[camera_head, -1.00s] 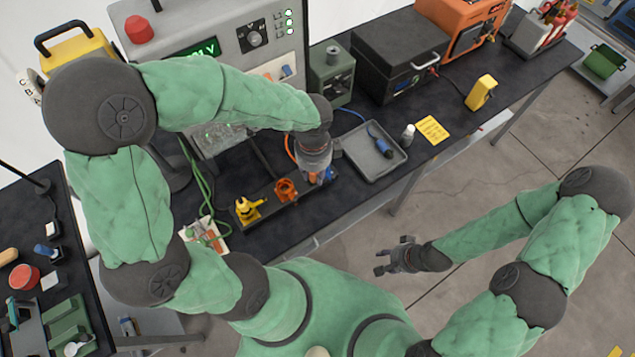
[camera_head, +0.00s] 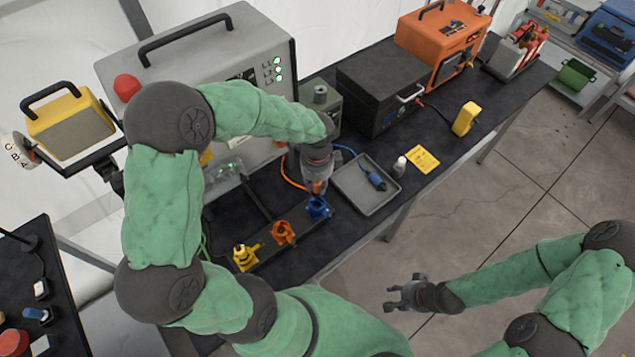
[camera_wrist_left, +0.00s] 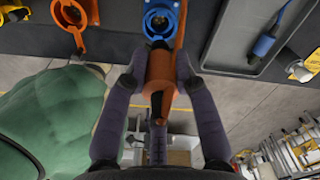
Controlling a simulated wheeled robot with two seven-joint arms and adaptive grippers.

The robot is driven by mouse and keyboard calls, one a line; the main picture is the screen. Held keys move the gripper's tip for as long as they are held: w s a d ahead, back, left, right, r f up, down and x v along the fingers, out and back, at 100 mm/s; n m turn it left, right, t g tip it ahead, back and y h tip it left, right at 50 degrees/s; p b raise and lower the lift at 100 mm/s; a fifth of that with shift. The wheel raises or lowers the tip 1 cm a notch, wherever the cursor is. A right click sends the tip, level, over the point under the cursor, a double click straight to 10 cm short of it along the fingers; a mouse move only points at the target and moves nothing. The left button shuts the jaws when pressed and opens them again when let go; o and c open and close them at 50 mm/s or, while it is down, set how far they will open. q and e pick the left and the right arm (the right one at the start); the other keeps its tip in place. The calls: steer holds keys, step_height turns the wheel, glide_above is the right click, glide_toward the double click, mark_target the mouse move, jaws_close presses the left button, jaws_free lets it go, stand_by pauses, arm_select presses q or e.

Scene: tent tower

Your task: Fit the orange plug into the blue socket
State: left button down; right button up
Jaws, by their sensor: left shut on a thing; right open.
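My left gripper (camera_head: 317,187) is shut on the orange plug (camera_wrist_left: 161,72), which shows between its two fingers in the left wrist view. A bit of orange also shows at the fingertips in the head view. The blue socket (camera_head: 318,208) stands at the right end of a dark strip on the bench, just below the gripper in the head view. In the left wrist view the blue socket (camera_wrist_left: 160,18) has its round opening just beyond the plug's end; I cannot tell whether they touch. My right gripper (camera_head: 407,294) is open and empty, over the floor.
An orange socket (camera_head: 283,233) and a yellow socket (camera_head: 245,257) stand left of the blue one. A grey tray (camera_head: 352,199) holding a blue connector (camera_head: 374,178) lies to the right. A grey instrument (camera_head: 205,60) and a black case (camera_head: 392,88) stand behind.

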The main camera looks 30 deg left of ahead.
mark_target(317, 194)
arm_select(q)
steer(key=shift+f+b, duration=1.9)
steer(key=shift+f, duration=1)
steer(key=shift+f+b, duration=0.85)
steer(key=shift+f, duration=0.5)
steer(key=c, duration=0.9)
jaws_free()
step_height(317, 194, up, 12)
